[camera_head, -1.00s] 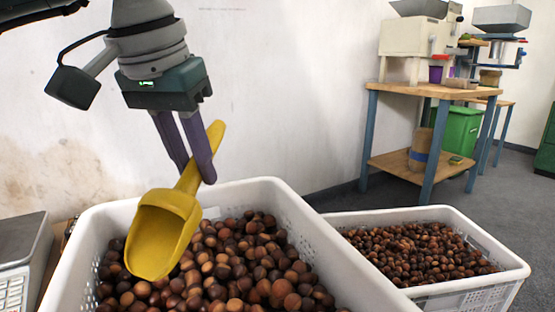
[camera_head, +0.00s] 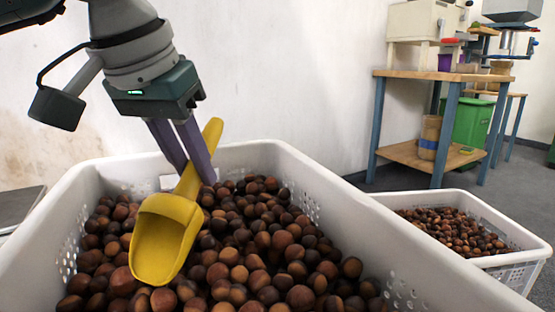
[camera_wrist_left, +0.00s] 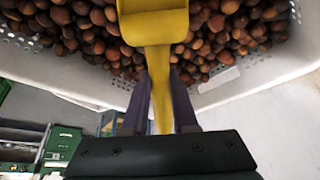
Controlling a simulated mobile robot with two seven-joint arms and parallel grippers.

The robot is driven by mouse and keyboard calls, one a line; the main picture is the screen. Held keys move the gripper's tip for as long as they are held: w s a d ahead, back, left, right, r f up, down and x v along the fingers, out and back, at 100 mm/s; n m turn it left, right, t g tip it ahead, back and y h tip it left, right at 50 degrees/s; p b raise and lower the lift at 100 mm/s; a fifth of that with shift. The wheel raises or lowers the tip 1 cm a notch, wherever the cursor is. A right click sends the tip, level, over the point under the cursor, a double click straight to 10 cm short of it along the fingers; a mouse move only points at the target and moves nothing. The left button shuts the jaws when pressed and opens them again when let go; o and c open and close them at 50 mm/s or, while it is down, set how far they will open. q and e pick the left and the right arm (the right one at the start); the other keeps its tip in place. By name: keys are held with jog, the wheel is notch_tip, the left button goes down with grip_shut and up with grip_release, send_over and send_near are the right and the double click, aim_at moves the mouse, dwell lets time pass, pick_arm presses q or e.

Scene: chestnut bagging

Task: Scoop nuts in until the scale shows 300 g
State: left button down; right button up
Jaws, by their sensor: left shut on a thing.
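My left gripper (camera_head: 190,165) is shut on the handle of a yellow scoop (camera_head: 165,235). The scoop's bowl looks empty and hangs tilted downward over the chestnuts (camera_head: 270,240) in the near white crate (camera_head: 420,265). I cannot tell whether its lip touches the nuts. The left wrist view also shows the scoop (camera_wrist_left: 155,28) in front of the gripper (camera_wrist_left: 160,85), with nuts beyond it. The scale (camera_head: 18,208) shows only as a grey edge at the far left; its display is out of view. My right gripper is not in view.
A second white crate (camera_head: 510,258) with smaller-looking nuts stands on the right. Behind it is a wooden workbench (camera_head: 440,75) with blue legs and machines on top. A green bin (camera_head: 472,122) stands by the bench. A white wall (camera_head: 270,80) rises behind the near crate.

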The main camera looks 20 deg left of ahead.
aim_at(150, 280)
pick_arm(q)
jog(key=shift+s+f, duration=0.15)
jog(key=shift+f, duration=0.55)
jog(key=shift+g, duration=0.4)
jog(key=s+f+b, duration=0.1)
jog(key=s+f, duration=0.2)
jog(key=shift+s+f+b, duration=0.15)
jog(key=shift+f+b, duration=0.15)
jog(key=shift+f, duration=0.1)
jog(key=shift+s+p, duration=0.35)
jog(key=shift+s, duration=0.05)
jog(key=s+g+p, duration=0.1)
jog(key=s+f+g, duration=0.1)
jog(key=s, duration=0.1)
jog(key=s+f+g+p, duration=0.1)
jog(key=shift+s+p, duration=0.25)
jog(key=shift+p, duration=0.05)
jog(key=shift+s+g+p, duration=0.25)
jog(key=shift+g+p, duration=0.05)
jog(key=shift+g, duration=0.1)
jog(key=shift+w+d+r+g+p, duration=0.1)
jog(key=shift+w+r+g+p, duration=0.05)
jog(key=shift+r+g+p, duration=0.35)
jog(key=shift+w+r+g, duration=0.25)
jog(key=shift+g, duration=0.85)
jog(key=shift+p+v, duration=2.2)
jog(key=shift+v, duration=1.4)
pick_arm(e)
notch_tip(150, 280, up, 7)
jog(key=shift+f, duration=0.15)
